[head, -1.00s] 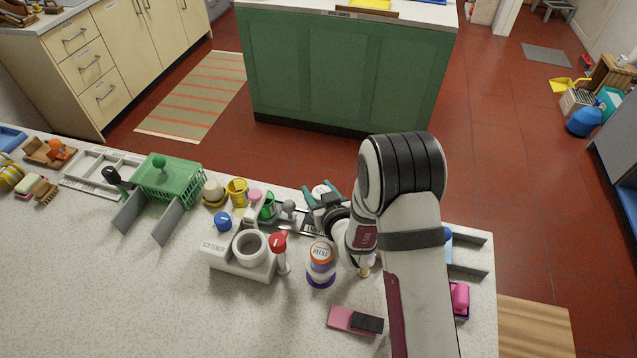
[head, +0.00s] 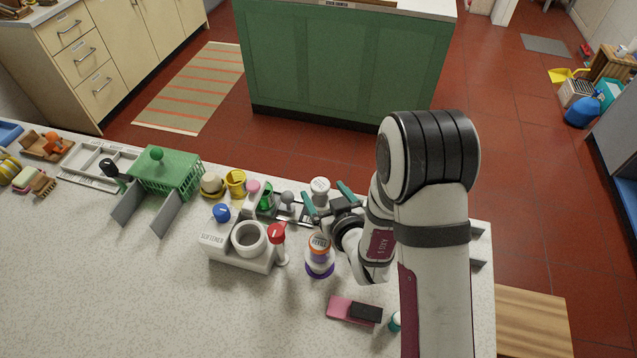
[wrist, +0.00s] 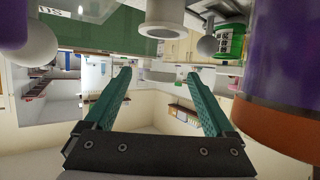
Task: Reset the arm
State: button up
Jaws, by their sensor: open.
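My gripper (head: 326,196) is over the back of the stone counter (head: 110,270), right of centre in the head view. Its two teal fingers are spread apart with nothing between them; the open fingers (wrist: 159,78) also show in the wrist view. A white round-topped jar (head: 320,186) stands by the fingertips; I cannot tell whether they touch it. The refill bottle (head: 319,257), with orange and purple bands, stands just in front of the gripper. Its purple and orange side (wrist: 283,70) fills the right of the wrist view, which looks upside down.
The white softener stand (head: 240,254) with a red-topped bottle (head: 278,236) is to the left. A green basket (head: 172,172) stands farther left. A pink and black block (head: 352,310) lies in front. The front left counter is clear.

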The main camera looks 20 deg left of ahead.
jog(key=shift+s+d+r, duration=0.25)
jog(key=shift+s+d, duration=0.1)
jog(key=shift+s, duration=0.15)
jog(key=shift+r, duration=0.2)
jog(key=s+d+r+m+g+h, duration=0.3)
jog(key=s+d+m, duration=0.1)
jog(key=d, duration=0.4)
jog(key=s+d+r+m+g+h, duration=0.2)
jog(key=s+d+r+m+h, duration=0.15)
jog(key=d, duration=0.35)
jog(key=s+d+r+m+g, duration=0.1)
jog(key=s+r+m+g, duration=0.1)
jog(key=s, duration=0.8)
jog(key=s+r+m+g, duration=0.3)
jog(key=s+r+g, duration=0.1)
jog(key=s, duration=0.6)
jog(key=shift+d+y, duration=0.35)
jog(key=shift+y, duration=0.1)
